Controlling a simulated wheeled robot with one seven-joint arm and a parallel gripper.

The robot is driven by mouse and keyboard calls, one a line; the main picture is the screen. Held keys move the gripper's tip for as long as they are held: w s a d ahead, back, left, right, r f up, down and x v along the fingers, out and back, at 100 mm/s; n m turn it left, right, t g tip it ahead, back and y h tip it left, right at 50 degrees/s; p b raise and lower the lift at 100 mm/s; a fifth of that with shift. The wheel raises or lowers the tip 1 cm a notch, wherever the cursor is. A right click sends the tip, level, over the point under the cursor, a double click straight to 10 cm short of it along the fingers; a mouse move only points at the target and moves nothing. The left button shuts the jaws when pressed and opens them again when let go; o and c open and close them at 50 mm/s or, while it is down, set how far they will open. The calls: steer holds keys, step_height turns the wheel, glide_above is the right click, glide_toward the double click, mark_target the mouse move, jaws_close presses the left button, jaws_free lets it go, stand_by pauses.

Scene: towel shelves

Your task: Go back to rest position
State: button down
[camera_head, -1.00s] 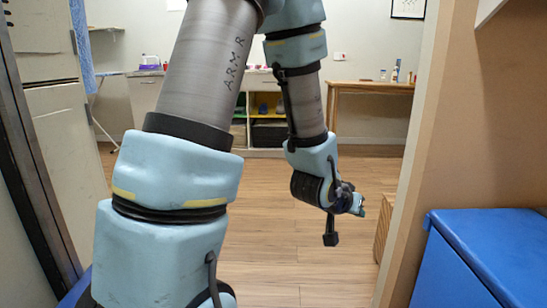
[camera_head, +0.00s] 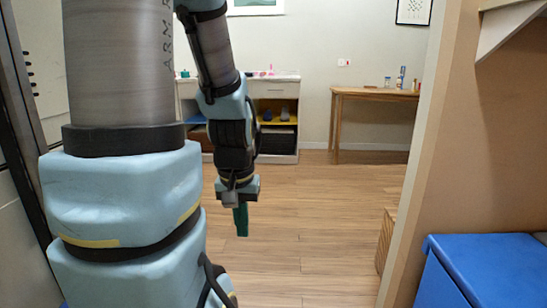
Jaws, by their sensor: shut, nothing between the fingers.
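My gripper (camera_head: 241,222) hangs from my arm near the middle of the head view, pointing down over the wooden floor. Its green fingers are together with nothing between them. It is clear of the furniture around it. My arm fills much of the left half of the view and hides part of the room behind it. No towel shows in the view.
A blue-topped box (camera_head: 490,262) stands at the lower right beside a beige wall edge (camera_head: 425,150). A wooden table (camera_head: 372,94) with small bottles and a shelf cabinet (camera_head: 283,112) stand at the back. The wooden floor (camera_head: 310,215) between is clear.

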step_height(320, 180, up, 23)
steer(key=p, duration=2.1)
steer(key=shift+r, duration=0.2)
